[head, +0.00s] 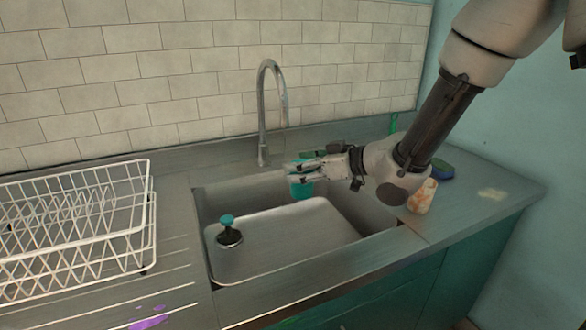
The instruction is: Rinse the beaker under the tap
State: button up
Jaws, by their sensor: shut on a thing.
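My gripper (301,172) reaches in from the right over the back of the sink (300,245). It is shut on a teal beaker (302,189), whose body shows below the fingers; the fingers hide its upper part. The beaker is held over the basin, apart from the basin floor. The grey tap (262,120) stands behind the sink, and its curved spout ends above the beaker and slightly to its left. I see no water stream from the spout. Whether the beaker holds anything cannot be seen.
A dark object with a teal top (229,232) stands in the sink's left part. A white wire rack (75,225) fills the left counter. An orange-and-white cup (422,196), a blue-green sponge (442,171) and a green item (393,123) are right. A purple smear (148,318) marks the front-left counter.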

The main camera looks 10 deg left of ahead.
jog(key=shift+s+d+r, duration=0.35)
jog(key=shift+s+r, duration=0.25)
jog(key=shift+s, duration=0.1)
jog(key=shift+s+d+r, duration=0.35)
jog(key=shift+s+r, duration=0.3)
jog(key=shift+s+d+r, duration=0.35)
jog(key=shift+s+r, duration=0.25)
jog(key=shift+s, duration=0.1)
